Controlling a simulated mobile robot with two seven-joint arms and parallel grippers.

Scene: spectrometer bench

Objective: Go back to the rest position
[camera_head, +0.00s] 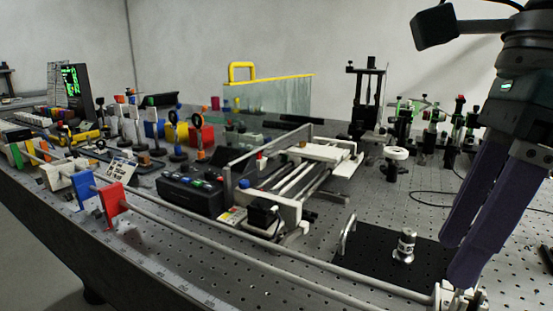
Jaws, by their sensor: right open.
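My right gripper (458,258) comes in from the upper right and points down over the right part of the bench. Its two long dark purple fingers are apart, and I see nothing between them. The fingertips are to the right of a small silver knob-like post (404,246) on a black plate (372,249). I cannot tell how high the tips are above the bench. My left gripper is not in view.
The perforated bench (330,213) carries long rails with red (113,199) and blue (84,190) blocks along the front. A black button box (190,191), a white rail assembly (322,152), a clear yellow-edged panel (275,97) and several optical mounts stand behind.

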